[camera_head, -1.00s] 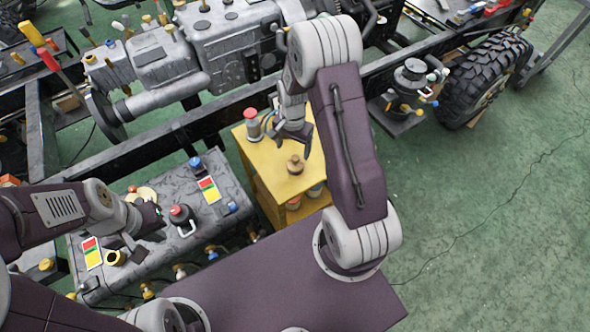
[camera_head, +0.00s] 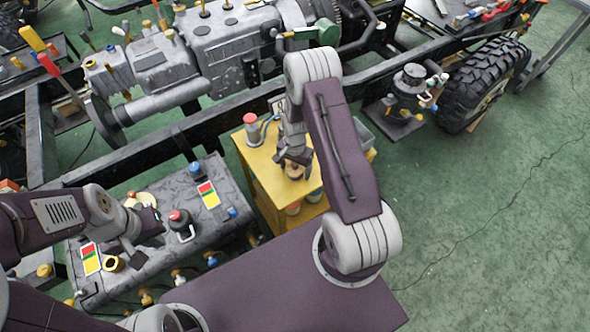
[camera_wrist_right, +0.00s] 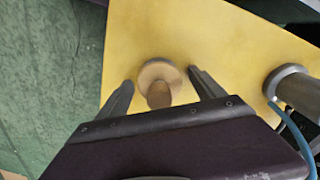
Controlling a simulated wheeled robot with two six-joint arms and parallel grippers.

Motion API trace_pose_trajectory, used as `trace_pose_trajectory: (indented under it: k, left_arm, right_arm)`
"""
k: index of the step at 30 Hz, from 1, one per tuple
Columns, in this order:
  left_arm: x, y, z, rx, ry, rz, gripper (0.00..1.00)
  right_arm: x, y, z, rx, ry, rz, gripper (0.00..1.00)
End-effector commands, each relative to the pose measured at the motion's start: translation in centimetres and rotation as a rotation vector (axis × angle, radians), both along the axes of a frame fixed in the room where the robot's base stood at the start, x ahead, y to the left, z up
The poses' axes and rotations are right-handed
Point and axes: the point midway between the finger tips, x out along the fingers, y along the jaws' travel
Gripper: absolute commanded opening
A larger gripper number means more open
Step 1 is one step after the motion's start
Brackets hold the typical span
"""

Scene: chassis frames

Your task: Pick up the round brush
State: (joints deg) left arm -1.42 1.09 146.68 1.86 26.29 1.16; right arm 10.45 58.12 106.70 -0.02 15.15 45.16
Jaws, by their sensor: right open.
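The round brush (camera_head: 294,171) stands on the yellow cabinet top (camera_head: 262,165) and has a brown top and a pale round base. In the right wrist view the brush (camera_wrist_right: 158,80) sits between the two fingers of my right gripper (camera_wrist_right: 160,80), with a gap on each side. In the head view my right gripper (camera_head: 293,160) is above the brush and partly hides it. It is open and empty. My left gripper (camera_head: 145,235) is over the grey battery-like box at the left; its fingers are hard to make out.
A grey cylinder with a red top (camera_head: 252,127) stands on the cabinet beside a blue hose and shows at the right of the wrist view (camera_wrist_right: 288,85). The chassis rail (camera_head: 170,135) runs behind the cabinet. A grey box (camera_head: 215,220) with a red-capped item (camera_head: 180,217) is at the left.

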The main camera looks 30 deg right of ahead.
Motion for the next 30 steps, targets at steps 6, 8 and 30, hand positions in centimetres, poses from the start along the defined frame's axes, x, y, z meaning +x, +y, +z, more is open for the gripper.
trace_pose_trajectory:
  k: [6, 8, 30]
  left_arm:
    - [0.0, 0.0, 0.0, 0.000, 0.000, 0.000, 0.00]
    - [0.0, 0.0, 0.0, 0.000, 0.000, 0.000, 0.00]
    - [0.0, 0.0, 0.1, 0.000, 0.000, 0.000, 0.00]
  right_arm:
    - [0.0, 0.0, 0.1, 0.000, 0.000, 0.000, 0.51]
    - [0.0, 0.0, 0.1, 0.000, 0.000, 0.000, 0.34]
    - [-2.1, -1.1, 5.7, 0.000, 0.000, -0.005, 0.05]
